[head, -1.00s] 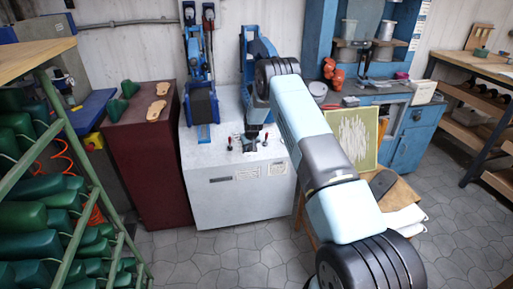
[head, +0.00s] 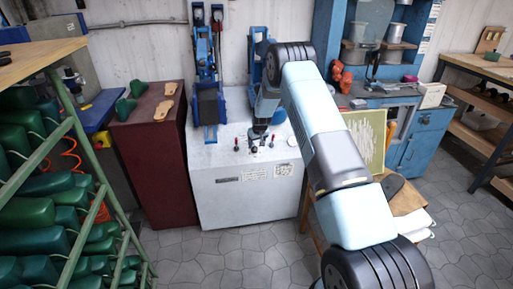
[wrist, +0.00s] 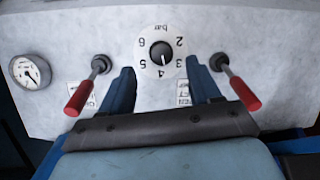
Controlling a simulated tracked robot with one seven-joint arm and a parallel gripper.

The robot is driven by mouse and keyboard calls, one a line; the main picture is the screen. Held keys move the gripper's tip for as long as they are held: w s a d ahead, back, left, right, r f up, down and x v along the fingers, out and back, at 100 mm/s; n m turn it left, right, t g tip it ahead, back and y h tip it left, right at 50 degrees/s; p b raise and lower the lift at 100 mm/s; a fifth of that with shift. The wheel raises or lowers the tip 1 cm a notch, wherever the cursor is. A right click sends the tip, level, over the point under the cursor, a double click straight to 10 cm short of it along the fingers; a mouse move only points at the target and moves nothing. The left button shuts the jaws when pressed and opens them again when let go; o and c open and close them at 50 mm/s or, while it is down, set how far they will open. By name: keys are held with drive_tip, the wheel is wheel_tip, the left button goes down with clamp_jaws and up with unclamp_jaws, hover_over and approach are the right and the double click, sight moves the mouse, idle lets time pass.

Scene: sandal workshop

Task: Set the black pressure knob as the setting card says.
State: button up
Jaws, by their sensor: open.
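The black pressure knob (wrist: 161,53) sits in the middle of a white dial (wrist: 147,42) marked "bar" in the wrist view. The numbers 2 to 6 around it appear upside down. My gripper (wrist: 161,82) is open and empty, with one blue finger on either side below the dial, apart from the knob. In the head view my gripper (head: 258,132) is over the control top of the white machine (head: 225,205). A pale paper card (head: 284,169) is on the machine's front; its writing is too small to read.
Red-handled levers (wrist: 84,88) (wrist: 237,86) flank the dial closely. A pressure gauge (wrist: 30,72) is at the left. Small labels are partly hidden by the fingers. A dark red cabinet (head: 155,160) stands left of the machine; a wooden stool (head: 402,197) stands right.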

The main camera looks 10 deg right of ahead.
drive_tip(key=v, duration=0.8)
drive_tip(key=shift+r, duration=0.15)
